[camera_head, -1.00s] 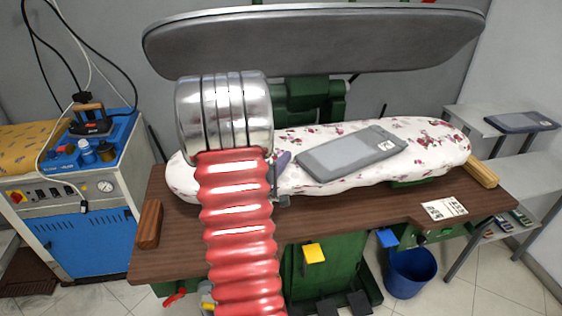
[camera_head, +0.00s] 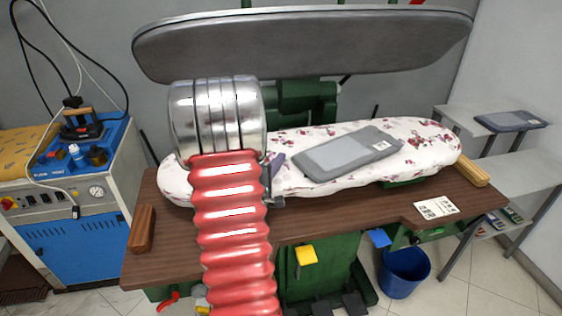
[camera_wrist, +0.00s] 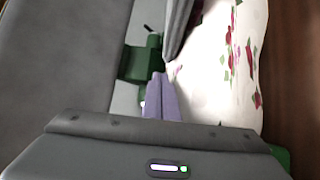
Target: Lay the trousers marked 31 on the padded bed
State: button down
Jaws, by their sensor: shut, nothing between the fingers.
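Folded grey trousers (camera_head: 345,153) lie flat on the flowered padded bed (camera_head: 425,152), right of its middle. A small white tag shows at their right end, but its number is too small to read. My gripper (camera_head: 276,163) is mostly hidden behind my red and silver arm; a purple finger shows left of the trousers, apart from them. In the wrist view its purple fingers (camera_wrist: 159,92) are together and empty. A grey edge (camera_wrist: 177,25), seemingly the trousers, shows just beyond the fingertips beside the bed's white cover (camera_wrist: 215,75).
The large grey press head (camera_head: 300,45) is raised above the bed. Another folded dark grey garment (camera_head: 511,121) lies on the right shelf. A paper card (camera_head: 437,207) lies on the wooden table (camera_head: 345,225). A blue steam unit (camera_head: 80,245) stands left, a blue bucket (camera_head: 404,272) below.

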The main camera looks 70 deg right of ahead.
jog(key=w+a, duration=0.2)
jog(key=shift+w+a, duration=0.3)
jog(key=shift+w, duration=0.1)
jog(key=a, duration=0.9)
jog(key=shift+w, duration=0.45)
jog(key=shift+s, duration=0.1)
